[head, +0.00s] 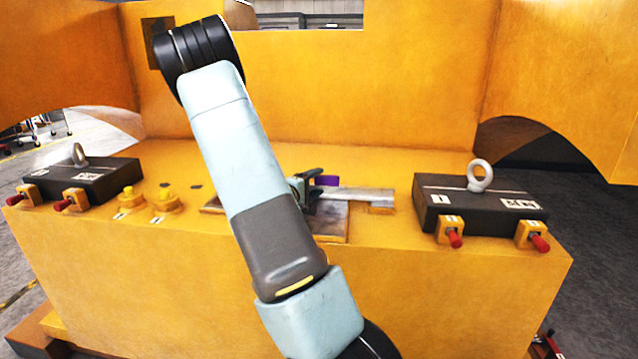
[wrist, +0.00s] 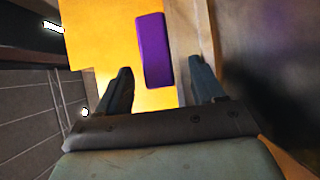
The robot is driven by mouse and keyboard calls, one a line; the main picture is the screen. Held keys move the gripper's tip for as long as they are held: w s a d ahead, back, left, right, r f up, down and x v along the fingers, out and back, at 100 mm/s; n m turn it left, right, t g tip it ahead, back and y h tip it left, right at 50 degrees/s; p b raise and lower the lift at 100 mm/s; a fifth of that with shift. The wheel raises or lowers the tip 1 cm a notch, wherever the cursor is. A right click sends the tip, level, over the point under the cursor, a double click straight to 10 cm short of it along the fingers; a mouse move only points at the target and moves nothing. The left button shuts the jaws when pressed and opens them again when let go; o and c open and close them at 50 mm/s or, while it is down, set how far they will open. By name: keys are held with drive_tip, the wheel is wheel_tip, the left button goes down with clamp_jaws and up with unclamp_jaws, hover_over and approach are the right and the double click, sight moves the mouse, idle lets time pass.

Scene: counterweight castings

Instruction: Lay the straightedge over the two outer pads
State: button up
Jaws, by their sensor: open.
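My gripper (head: 314,190) is open, low over the middle of the yellow casting, partly hidden behind my arm. In the wrist view its fingers (wrist: 160,72) stand apart, with a purple block (wrist: 153,48) between and just ahead of the tips. The purple block also shows beside the gripper in the head view (head: 327,181). A pale metallic bar (head: 355,194), possibly the straightedge, runs right from the gripper. Whether the purple block is part of it, I cannot tell. The bar's left end is hidden. I cannot identify the outer pads with certainty.
A dark block with an eyebolt stands at left (head: 85,181) and another at right (head: 480,208), with red-tipped clamps in front. Yellow knobbed fittings (head: 166,200) stand left of my arm. A plate (head: 333,225) lies under the bar. A tall yellow wall (head: 370,90) rises behind.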

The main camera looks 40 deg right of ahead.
drive_tip(key=a, duration=0.3)
drive_tip(key=s+a, duration=0.1)
drive_tip(key=a, duration=0.6)
drive_tip(key=shift+s, duration=0.2)
drive_tip(key=shift+w+a+y, duration=0.3)
drive_tip(key=shift+a, duration=0.1)
drive_tip(key=w+a+t+y, duration=0.1)
drive_tip(key=y, duration=0.1)
drive_tip(key=w+a+r+m+t+y, duration=0.1)
drive_tip(key=w+a+t, duration=0.1)
drive_tip(key=shift+w+r+t+y, duration=0.2)
drive_tip(key=shift+t+y, duration=0.1)
drive_tip(key=shift+y, duration=0.1)
drive_tip(key=s+a+r+t+y, duration=0.1)
drive_tip(key=a+r+t+y, duration=0.1)
drive_tip(key=a+r+y, duration=0.55)
drive_tip(key=s+a+r+t+y, duration=0.1)
drive_tip(key=a+r+t+y, duration=0.2)
drive_tip(key=a, duration=0.7)
drive_tip(key=s+a+r+g+y, duration=0.1)
drive_tip(key=s+a+r+y, duration=0.1)
drive_tip(key=s+a, duration=0.3)
drive_tip(key=s+a+r+g+y, duration=0.2)
drive_tip(key=s+r+y, duration=0.1)
drive_tip(key=s, duration=0.4)
drive_tip(key=s+g+h, duration=0.2)
drive_tip(key=s, duration=1.2)
drive_tip(key=shift+d+r+m+g, duration=0.2)
drive_tip(key=shift+d+m+g, duration=0.05)
drive_tip(key=shift+m+g, duration=0.05)
